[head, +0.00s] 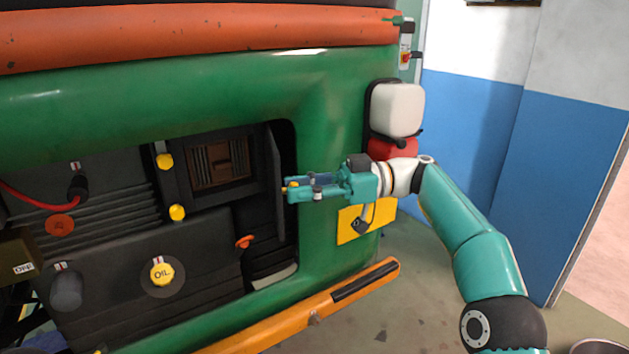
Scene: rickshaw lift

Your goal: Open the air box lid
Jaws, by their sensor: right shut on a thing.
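The air box (181,187) is in the engine bay of the green vehicle, with a brown slatted filter (220,163) showing inside it. Its dark lid (274,180) stands swung out at the right side of the box, seen nearly edge-on. My right gripper (290,189) reaches in from the right and is shut at the lid, on what looks like a small yellow knob; the fingers hide most of it. My left gripper is not in view.
Two yellow knobs (177,212) sit at the box's left edge. A yellow OIL cap (162,272) and an orange handle (244,241) are below. An orange bar (300,315) runs along the vehicle's lower edge.

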